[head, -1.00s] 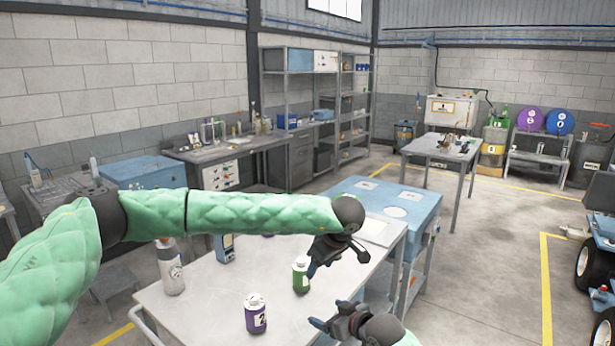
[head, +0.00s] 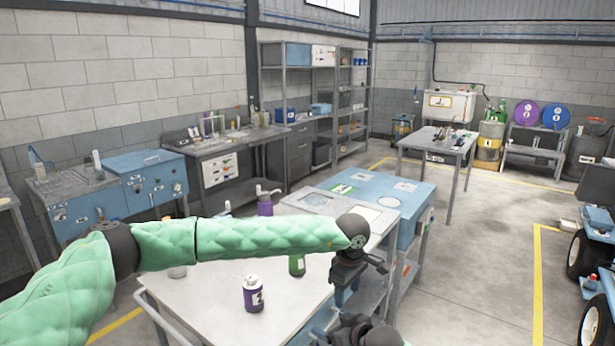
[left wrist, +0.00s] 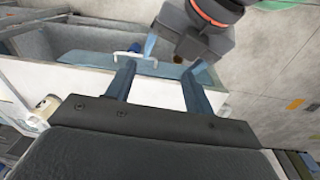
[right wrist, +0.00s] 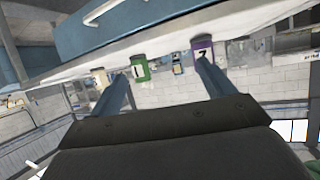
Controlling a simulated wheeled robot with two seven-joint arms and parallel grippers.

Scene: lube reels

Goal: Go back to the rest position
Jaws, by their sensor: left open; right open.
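My left gripper (head: 347,290) hangs past the right edge of the white table, its fingers pointing down. In the left wrist view its two fingers (left wrist: 158,72) are apart with nothing between them. My right gripper (head: 335,334) is lower, at the bottom edge of the head view and partly cut off. In the right wrist view its fingers (right wrist: 160,78) are apart and empty. My right gripper also shows close in front of the left one in the left wrist view (left wrist: 195,38). Both grippers are clear of the bottles.
The white table (head: 215,310) holds a purple bottle (head: 253,295), a green bottle (head: 297,266) partly behind my left arm, and a purple spouted can (head: 265,206) beyond. A blue cart (head: 405,202) stands behind the grippers. Open floor (head: 480,280) lies to the right.

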